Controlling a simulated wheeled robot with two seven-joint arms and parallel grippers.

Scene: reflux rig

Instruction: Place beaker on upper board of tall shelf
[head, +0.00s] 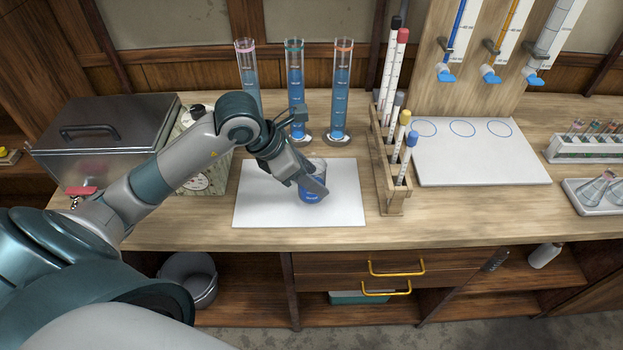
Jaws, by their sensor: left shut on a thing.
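A clear beaker (309,196) with blue liquid is over the white mat (262,207) on the bench. I cannot tell if its base touches the mat. My left gripper (314,183) is shut on the beaker from the upper left, and its fingers cover part of the glass. My right gripper is not in view. I see no tall shelf that I can make out with certainty.
Several blue-filled cylinders, one of them (339,95), stand behind the mat. A wooden rack (391,180) with capped tubes stands to its right. A metal box (108,135) is at the left. The white board (480,165) at the right is clear.

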